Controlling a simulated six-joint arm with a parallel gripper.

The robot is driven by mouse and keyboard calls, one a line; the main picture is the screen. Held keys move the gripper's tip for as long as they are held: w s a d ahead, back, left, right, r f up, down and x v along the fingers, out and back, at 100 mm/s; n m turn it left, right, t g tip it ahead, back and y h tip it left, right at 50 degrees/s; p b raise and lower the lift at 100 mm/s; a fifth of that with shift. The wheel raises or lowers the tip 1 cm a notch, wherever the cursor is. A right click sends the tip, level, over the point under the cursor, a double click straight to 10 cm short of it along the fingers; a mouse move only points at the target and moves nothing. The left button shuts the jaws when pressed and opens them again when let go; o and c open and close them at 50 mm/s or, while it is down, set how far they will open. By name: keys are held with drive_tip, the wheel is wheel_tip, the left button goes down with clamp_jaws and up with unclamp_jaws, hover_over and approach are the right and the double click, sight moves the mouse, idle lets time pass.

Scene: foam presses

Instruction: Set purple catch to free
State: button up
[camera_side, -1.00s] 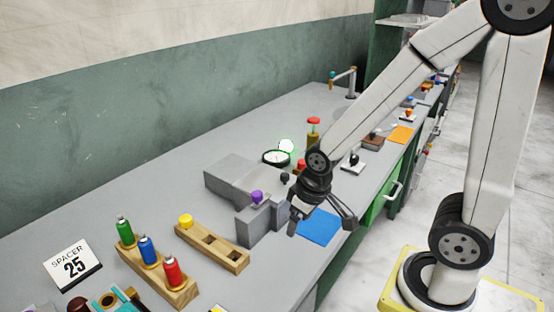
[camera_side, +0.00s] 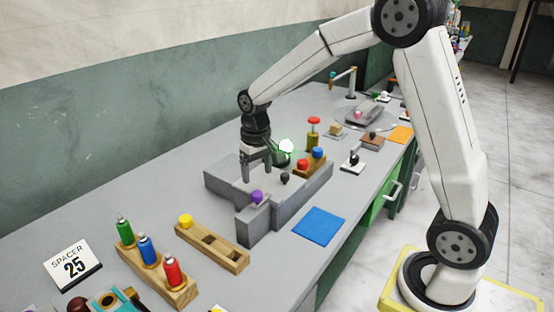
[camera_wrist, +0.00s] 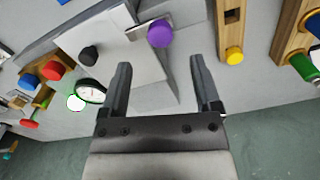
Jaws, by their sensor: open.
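The purple catch (camera_side: 257,197) is a round knob on top of a grey block at the near left end of the grey press (camera_side: 290,205). In the wrist view the purple catch (camera_wrist: 161,33) lies beyond my fingertips, roughly between their lines, with a metallic bar beside it. My gripper (camera_side: 257,180) points down over the back part of the press, behind the catch. In the wrist view my gripper (camera_wrist: 160,68) has its fingers apart with nothing between them. A black knob (camera_side: 285,177) stands on the press to the right of the catch.
A wooden holder with a yellow knob (camera_side: 186,220) lies left of the press. A wooden block with red and blue knobs (camera_side: 317,153) and a round dial (camera_wrist: 90,91) are close by. A blue mat (camera_side: 319,226) lies in front, with free bench around it.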

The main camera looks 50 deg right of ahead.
sight(257, 193)
drive_tip(key=shift+w+d, duration=0.15)
drive_tip(key=shift+w, duration=0.15)
drive_tip(key=shift+f, duration=3.85)
clamp_jaws()
